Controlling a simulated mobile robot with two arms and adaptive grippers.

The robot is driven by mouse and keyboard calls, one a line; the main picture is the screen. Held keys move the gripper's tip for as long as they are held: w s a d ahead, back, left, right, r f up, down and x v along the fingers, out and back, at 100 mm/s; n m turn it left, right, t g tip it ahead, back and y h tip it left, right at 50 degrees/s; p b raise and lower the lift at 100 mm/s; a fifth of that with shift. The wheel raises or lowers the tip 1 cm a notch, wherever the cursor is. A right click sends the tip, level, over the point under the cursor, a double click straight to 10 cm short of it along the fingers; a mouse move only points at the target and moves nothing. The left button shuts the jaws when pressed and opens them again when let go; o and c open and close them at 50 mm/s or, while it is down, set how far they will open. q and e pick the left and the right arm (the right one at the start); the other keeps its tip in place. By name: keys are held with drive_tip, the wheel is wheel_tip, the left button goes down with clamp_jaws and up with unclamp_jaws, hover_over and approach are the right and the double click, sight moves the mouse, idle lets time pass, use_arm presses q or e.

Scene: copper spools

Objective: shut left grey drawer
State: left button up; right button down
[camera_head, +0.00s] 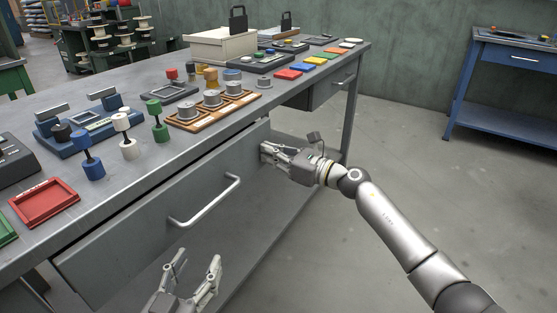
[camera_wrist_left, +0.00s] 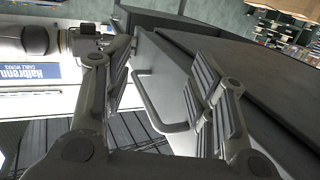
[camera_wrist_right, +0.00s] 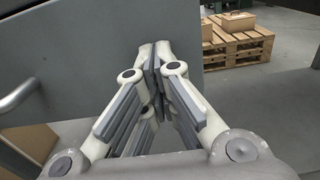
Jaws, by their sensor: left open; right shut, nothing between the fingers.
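The left grey drawer (camera_head: 130,228) is under the near part of the workbench, with a bar handle (camera_head: 207,203) on its front. I cannot tell whether a small gap remains behind its front. My right gripper (camera_head: 264,152) is shut and empty, its fingertips at the right end of the drawer front; contact is unclear. In the right wrist view its fingertips (camera_wrist_right: 156,60) are close to the grey front. My left gripper (camera_head: 197,258) is open and empty, below and in front of the handle. In the left wrist view the handle (camera_wrist_left: 155,112) shows beyond its fingers.
The workbench top (camera_head: 215,130) carries a red tray (camera_head: 45,203), several coloured spools and a wooden spool holder (camera_head: 213,108). Another grey drawer (camera_head: 333,85) is at the bench's far right. A blue table (camera_head: 505,75) stands right. The floor between is clear.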

sight(256, 146)
drive_tip(key=b+x, duration=0.1)
drive_tip(key=x, duration=0.1)
drive_tip(key=shift+w+a+f, duration=0.15)
drive_tip(key=shift+w+a, duration=0.1)
drive_tip(key=shift+b+x, duration=0.6)
drive_tip(key=shift+x, duration=0.25)
drive_tip(key=shift+r, duration=0.3)
use_arm(q)
wheel_tip(256, 146, up, 11)
drive_tip(key=s+d+t+h, duration=0.1)
drive_tip(key=s+t+h, duration=0.1)
drive_tip(key=t, duration=0.4)
drive_tip(key=shift+t, duration=0.4)
drive_tip(key=shift+d+r, duration=0.1)
use_arm(e)
drive_tip(key=shift+r, duration=0.15)
